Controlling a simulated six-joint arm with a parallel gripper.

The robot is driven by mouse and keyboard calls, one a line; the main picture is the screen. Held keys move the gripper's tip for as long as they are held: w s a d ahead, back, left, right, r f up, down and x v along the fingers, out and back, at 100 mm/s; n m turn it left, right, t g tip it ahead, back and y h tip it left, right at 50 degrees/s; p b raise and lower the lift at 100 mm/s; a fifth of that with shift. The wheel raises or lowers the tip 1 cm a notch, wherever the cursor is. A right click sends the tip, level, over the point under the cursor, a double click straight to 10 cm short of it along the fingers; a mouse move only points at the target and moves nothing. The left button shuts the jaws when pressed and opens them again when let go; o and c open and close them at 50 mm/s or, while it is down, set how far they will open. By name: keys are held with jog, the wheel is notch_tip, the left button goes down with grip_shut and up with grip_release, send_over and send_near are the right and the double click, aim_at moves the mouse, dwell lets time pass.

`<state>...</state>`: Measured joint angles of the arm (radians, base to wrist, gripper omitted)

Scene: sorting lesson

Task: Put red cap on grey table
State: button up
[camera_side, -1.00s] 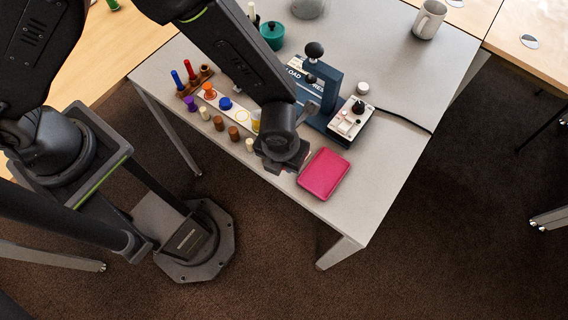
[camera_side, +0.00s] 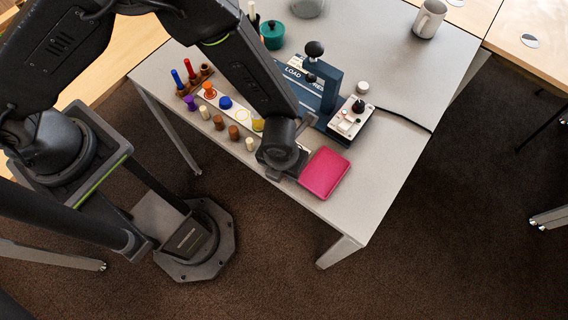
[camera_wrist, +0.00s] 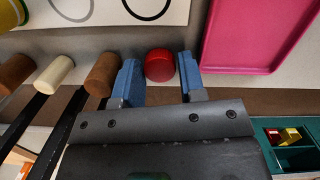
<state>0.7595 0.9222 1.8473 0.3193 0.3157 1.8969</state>
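The red cap (camera_wrist: 159,66) shows in the wrist view as a small round red piece near the grey table's front edge. My gripper (camera_wrist: 161,84) has its two blue fingers apart, one on each side of the cap. The cap lies close to the left finger, with a slim gap at the right finger. In the side view my gripper (camera_side: 274,174) is low over the front edge of the grey table (camera_side: 390,190), and the cap is hidden there behind it.
A pink tray (camera_side: 324,173) lies just right of my gripper. Several brown and cream cylinders (camera_side: 233,132) stand to its left, beside a white strip (camera_side: 242,115) with coloured pieces. A blue press (camera_side: 318,85) and a control box (camera_side: 350,118) stand behind.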

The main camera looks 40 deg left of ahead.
notch_tip(320, 180, up, 12)
jog(key=s, duration=0.2)
jog(key=w+a+r+n+t, duration=0.2)
jog(key=w+a+r+n, duration=0.2)
jog(key=a+r+n, duration=0.95)
jog(key=s+a+r+n+t, duration=0.2)
jog(key=s+a+r+n, duration=0.7)
jog(key=n, duration=1.1)
jog(key=a+r, duration=0.2)
jog(key=a, duration=0.1)
jog(key=shift+s, duration=0.3)
